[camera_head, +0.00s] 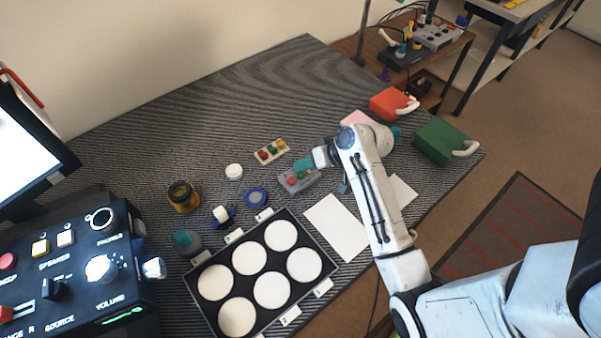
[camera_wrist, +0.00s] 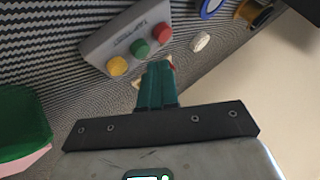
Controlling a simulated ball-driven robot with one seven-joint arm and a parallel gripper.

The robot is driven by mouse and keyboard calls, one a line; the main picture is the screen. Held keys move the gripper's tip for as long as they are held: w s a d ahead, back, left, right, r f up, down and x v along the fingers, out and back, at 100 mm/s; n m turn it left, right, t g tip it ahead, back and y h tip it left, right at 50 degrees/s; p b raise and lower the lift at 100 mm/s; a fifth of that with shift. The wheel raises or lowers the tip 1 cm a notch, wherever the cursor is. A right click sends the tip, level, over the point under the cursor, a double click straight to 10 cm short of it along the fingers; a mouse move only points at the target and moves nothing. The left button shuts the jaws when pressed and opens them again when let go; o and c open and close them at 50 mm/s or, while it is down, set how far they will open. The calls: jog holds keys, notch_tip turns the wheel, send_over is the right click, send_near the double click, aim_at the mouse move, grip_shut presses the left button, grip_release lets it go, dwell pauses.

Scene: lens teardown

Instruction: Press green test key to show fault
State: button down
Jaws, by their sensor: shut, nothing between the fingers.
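A grey test box (camera_head: 286,188) sits on the striped table, with a yellow key (camera_wrist: 117,65), a green key (camera_wrist: 140,48) and a red key (camera_wrist: 162,32) in a row in the wrist view. In the head view the red key (camera_head: 292,181) shows, with the gripper close over the box's far right side. My gripper (camera_wrist: 161,66) has teal fingers, shut and empty. Its tips appear just beside the green key in the wrist view. I cannot tell whether they touch it or hover above the table.
A cream block with coloured knobs (camera_head: 271,151) lies just behind the box. A tray of white discs (camera_head: 244,325) lies in front. Red (camera_head: 391,104) and green (camera_head: 440,141) containers stand right.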

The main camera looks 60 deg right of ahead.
aim_at(304, 174)
jog(key=shift+f, duration=0.1)
dwell(0.7)
jog(key=shift+f, duration=0.3)
jog(key=shift+f, duration=0.4)
dwell(0.9)
jog(key=shift+r, duration=0.15)
jog(key=shift+r+p, duration=0.7)
jog(key=shift+p, duration=0.1)
notch_tip(304, 174, up, 5)
jog(key=p, duration=0.5)
dwell(0.7)
